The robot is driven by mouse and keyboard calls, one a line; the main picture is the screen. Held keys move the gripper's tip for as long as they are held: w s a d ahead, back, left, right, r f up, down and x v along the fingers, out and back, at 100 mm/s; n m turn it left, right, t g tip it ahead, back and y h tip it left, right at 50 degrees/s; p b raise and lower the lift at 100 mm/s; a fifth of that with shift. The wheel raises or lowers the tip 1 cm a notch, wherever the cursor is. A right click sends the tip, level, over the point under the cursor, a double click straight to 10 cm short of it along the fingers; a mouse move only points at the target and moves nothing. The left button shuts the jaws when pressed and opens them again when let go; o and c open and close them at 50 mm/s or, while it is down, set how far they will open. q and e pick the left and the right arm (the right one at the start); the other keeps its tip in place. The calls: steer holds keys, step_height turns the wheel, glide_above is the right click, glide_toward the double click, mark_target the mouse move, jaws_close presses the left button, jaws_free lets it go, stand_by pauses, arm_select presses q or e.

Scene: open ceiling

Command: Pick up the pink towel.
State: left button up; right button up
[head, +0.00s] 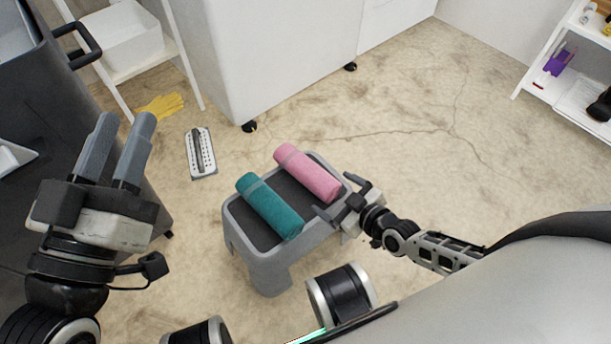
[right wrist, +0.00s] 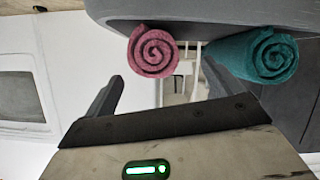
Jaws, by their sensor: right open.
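The pink towel (head: 307,173) is a tight roll lying on top of a grey stool (head: 231,215) in the head view. Its spiral end (right wrist: 153,52) faces the right wrist camera. My right gripper (head: 336,196) is open and empty beside the near end of the pink towel. In the right wrist view, the towel's end shows between and beyond the fingers (right wrist: 162,72). My left gripper (head: 127,122) is at the left, away from the stool, with its fingers apart and nothing between them.
A teal rolled towel (head: 270,207) lies on the stool to the left of the pink one; it also shows in the right wrist view (right wrist: 262,57). A grater (head: 201,153) and yellow gloves (head: 160,106) lie on the floor. White shelves (head: 547,75) stand at right.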

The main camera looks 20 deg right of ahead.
mark_target(321, 184)
steer(key=shift+w+a+f, duration=0.2)
steer(key=shift+w+f, duration=0.05)
steer(key=shift+w, duration=0.2)
steer(key=b+x, duration=0.3)
steer(key=x, duration=0.1)
steer(key=shift+w+f, duration=0.15)
steer(key=shift+w, duration=0.3)
arm_select(q)
step_height(321, 184, up, 6)
steer(key=s+m+t+h, duration=0.1)
steer(key=m+h, duration=0.5)
steer(key=m, duration=0.1)
steer(key=shift+s+m, duration=0.3)
steer(key=shift+m, duration=0.1)
arm_select(e)
steer(key=c, duration=1.1)
